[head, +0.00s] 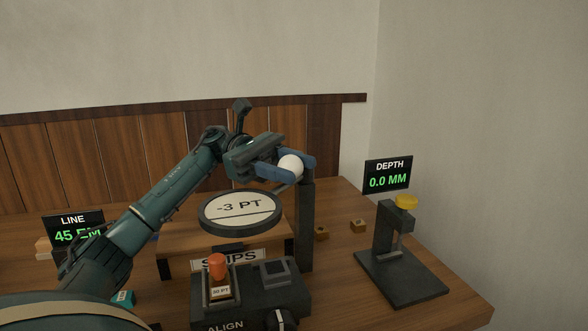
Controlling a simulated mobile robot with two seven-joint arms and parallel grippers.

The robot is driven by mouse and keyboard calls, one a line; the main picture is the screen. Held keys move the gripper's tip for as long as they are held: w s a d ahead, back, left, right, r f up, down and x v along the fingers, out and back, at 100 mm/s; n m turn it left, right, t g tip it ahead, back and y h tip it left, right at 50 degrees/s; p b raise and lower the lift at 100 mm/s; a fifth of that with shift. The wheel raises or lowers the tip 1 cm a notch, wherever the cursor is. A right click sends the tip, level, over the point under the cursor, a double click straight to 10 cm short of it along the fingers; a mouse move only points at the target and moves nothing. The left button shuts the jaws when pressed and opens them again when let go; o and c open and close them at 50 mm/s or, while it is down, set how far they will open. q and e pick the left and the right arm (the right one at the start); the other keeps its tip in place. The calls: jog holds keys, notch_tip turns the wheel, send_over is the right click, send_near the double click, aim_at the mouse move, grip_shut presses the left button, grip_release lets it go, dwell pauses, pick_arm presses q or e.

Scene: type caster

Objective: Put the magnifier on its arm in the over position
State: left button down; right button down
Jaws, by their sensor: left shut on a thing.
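The magnifier (214,222) is a round, dark-rimmed disc whose pale face reads "-3 PT". It hangs over the front of a wooden block, just behind the dark ALIGN unit. A dark upright post (306,225) stands to its right. My left gripper (289,166) comes in from the left, with its blue fingers shut on a white ball knob (290,163) near the post's top. The fingers hide most of the magnifier's arm and its joint at the post. My right gripper is not in view.
The ALIGN unit (256,304) has an orange knob (217,266) and a square socket. A depth gauge (402,278) with a yellow cap stands right, its display (388,174) reading 0.0 MM. Two small brass-coloured blocks (321,233) lie between. A LINE display (74,230) stands left.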

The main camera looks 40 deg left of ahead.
pick_arm(q)
jog(key=c, duration=0.9)
grip_release()
jog(key=shift+c, duration=0.2)
jog(key=shift+a, duration=0.1)
jog(key=a, duration=1.2)
jog(key=shift+d, duration=0.1)
